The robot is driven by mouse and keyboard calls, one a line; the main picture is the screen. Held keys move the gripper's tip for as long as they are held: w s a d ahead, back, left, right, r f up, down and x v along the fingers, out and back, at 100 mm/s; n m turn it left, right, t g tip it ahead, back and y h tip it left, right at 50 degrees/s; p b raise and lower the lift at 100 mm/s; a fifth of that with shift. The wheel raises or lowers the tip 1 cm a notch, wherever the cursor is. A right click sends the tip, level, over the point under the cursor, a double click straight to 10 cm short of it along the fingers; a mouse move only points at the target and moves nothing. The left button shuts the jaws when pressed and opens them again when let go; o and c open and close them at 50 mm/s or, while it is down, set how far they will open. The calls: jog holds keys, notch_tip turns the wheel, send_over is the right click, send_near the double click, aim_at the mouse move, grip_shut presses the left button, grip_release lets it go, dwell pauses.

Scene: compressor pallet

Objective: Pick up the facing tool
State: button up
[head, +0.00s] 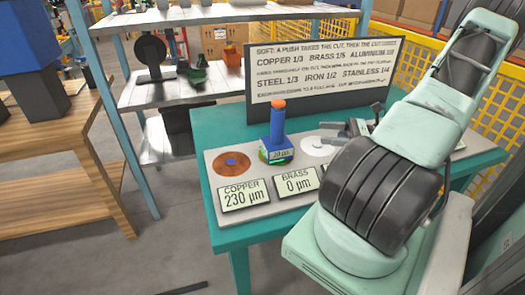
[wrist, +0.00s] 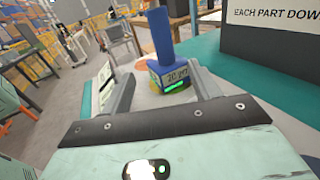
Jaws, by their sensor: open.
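The facing tool (head: 278,128) is a blue upright handle on a square base, with an orange top and a small display. It stands upright on the grey plate (head: 222,206), over a disc mostly hidden beneath it, behind the BRASS card (head: 296,184) reading 0 µm. My gripper (head: 338,128) is to the right of the tool in the head view. In the wrist view, the facing tool (wrist: 162,48) stands beyond and between the spread fingers of my gripper (wrist: 163,82). Its display shows a green bar. The jaws are open and empty.
A copper disc (head: 231,163) lies left of the tool, behind the COPPER card (head: 244,195) reading 230 µm. A pale metal disc (head: 318,146) lies to the right. A sign board (head: 322,75) stands behind on the teal table (head: 224,232).

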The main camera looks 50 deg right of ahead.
aim_at(271, 141)
jog(key=p+x, duration=0.1)
jog(key=x, duration=1)
jog(key=p+x, duration=0.1)
jog(key=x, duration=0.5)
jog(key=shift+w+d+p, duration=0.25)
jog(key=shift+d+p, duration=0.05)
grip_shut()
jog(key=shift+r, duration=0.1)
